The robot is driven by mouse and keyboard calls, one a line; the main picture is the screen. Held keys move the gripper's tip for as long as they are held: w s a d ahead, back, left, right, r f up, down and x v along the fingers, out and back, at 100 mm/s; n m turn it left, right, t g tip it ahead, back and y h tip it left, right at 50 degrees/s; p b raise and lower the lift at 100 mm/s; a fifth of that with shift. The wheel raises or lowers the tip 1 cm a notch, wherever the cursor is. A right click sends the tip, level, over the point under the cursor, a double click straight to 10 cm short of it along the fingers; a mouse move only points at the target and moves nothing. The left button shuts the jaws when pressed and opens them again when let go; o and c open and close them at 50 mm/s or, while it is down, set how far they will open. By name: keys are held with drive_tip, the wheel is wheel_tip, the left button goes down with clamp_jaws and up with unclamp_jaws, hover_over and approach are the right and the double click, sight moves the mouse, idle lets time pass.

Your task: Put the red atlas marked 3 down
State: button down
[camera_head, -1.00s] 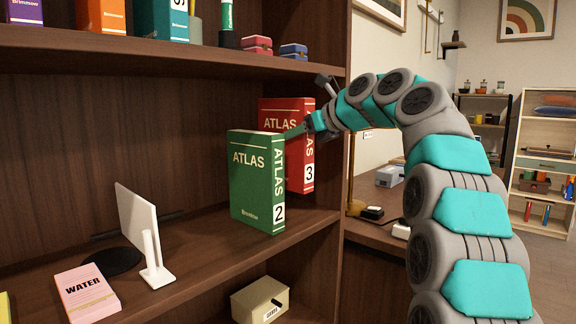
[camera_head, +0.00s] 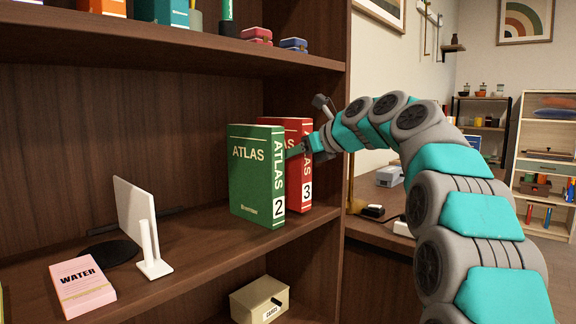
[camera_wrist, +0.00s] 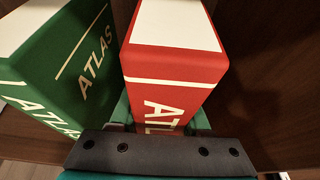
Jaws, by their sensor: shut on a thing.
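The red atlas marked 3 (camera_head: 306,172) stands upright on the middle shelf (camera_head: 215,262), just right of the green atlas marked 2 (camera_head: 252,180). Its lower end is at the shelf surface, though I cannot tell whether it fully rests there. My gripper (camera_head: 304,150) is shut on the red atlas's spine from the front. In the wrist view the red atlas (camera_wrist: 172,68) sits between my fingers (camera_wrist: 160,118), with the green atlas (camera_wrist: 50,75) close on its left. Much of the red atlas's front cover is hidden behind the green one.
A white stand (camera_head: 135,222) and a pink WATER book (camera_head: 82,287) are further left on the same shelf. The cabinet's side wall (camera_head: 330,180) is close to the right of the red atlas. A beige box (camera_head: 260,300) sits on the shelf below.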

drive_tip(key=shift+a+f, duration=0.15)
drive_tip(key=shift+f, duration=0.35)
drive_tip(key=shift+c, duration=1.8)
unclamp_jaws()
drive_tip(key=shift+f, duration=0.15)
drive_tip(key=shift+w, duration=0.1)
drive_tip(key=p+v, duration=0.1)
drive_tip(key=v, duration=1.1)
